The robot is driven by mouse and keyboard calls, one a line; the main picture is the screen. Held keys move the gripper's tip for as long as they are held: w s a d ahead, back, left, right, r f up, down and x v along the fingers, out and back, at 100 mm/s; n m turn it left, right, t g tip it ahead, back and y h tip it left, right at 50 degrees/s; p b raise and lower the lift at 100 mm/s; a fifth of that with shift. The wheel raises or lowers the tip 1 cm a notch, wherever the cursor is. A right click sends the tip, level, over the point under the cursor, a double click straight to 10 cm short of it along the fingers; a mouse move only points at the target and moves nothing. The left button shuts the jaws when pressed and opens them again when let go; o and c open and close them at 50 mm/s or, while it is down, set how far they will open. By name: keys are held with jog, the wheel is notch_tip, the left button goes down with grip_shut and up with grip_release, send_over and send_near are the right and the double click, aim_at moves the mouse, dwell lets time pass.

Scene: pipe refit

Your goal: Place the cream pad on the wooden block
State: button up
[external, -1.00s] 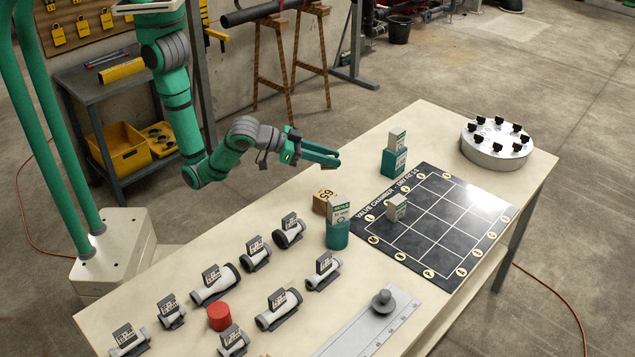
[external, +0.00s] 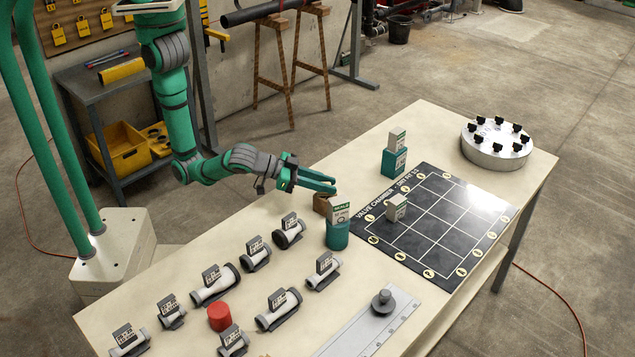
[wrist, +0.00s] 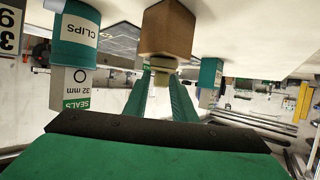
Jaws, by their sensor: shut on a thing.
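The wooden block (external: 321,204) stands on the table beside the teal tin with the SEALS box. My gripper (external: 331,186) is just above the block and partly covers its top in the external view. The wrist view is upside down; there the block (wrist: 166,30) hangs from the top, in front of my fingertips (wrist: 161,82). My fingers are shut on the small cream pad (wrist: 160,69), which shows between the tips close to the block's top face. I cannot tell if pad and block touch.
The teal tin (external: 338,235) with the SEALS box on it (external: 339,211) stands close to the block. Another teal tin (external: 394,163) with a box stands behind. A dark grid board (external: 435,225) lies to the right. Pipe pieces (external: 215,288) and a red cylinder (external: 219,317) lie at the front left.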

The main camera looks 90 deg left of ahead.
jog(key=o, duration=1)
jog(key=shift+f, duration=0.1)
jog(key=shift+s+r, duration=0.2)
jog(key=shift+r, duration=0.05)
jog(key=v, duration=1.1)
jog(key=shift+s+r, duration=0.15)
jog(key=shift+s, duration=0.1)
